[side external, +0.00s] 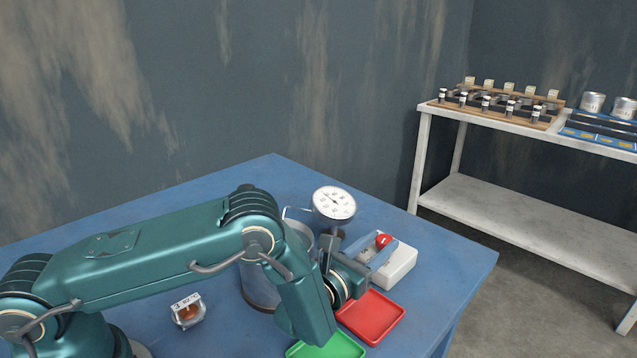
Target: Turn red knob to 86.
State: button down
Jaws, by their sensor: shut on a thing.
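The red knob (383,240) sits on top of a white box (401,265) on the right part of the blue table. My gripper (379,250) reaches the knob from the left, with its blue-grey fingers on either side of it. It is shut on the knob. The fingers hide part of the knob and of the box's top, so the knob's marks and its setting cannot be read. A round white dial gauge (334,203) stands just behind my gripper; its numbers are too small to read surely.
A red tray (372,318) and a green tray (327,346) lie at the table's front. A metal container (262,285) stands behind my arm, partly hidden. A small device with an orange part (187,311) lies in front. A shelf (520,190) with parts stands at right.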

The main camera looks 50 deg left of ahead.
jog(key=shift+a+r, duration=0.1)
jog(key=shift+c, duration=2.2)
grip_release()
jog(key=shift+s, duration=0.3)
jog(key=shift+s+d, duration=0.15)
jog(key=shift+s, duration=1)
jog(key=shift+s+d, duration=0.1)
jog(key=shift+s, duration=1.05)
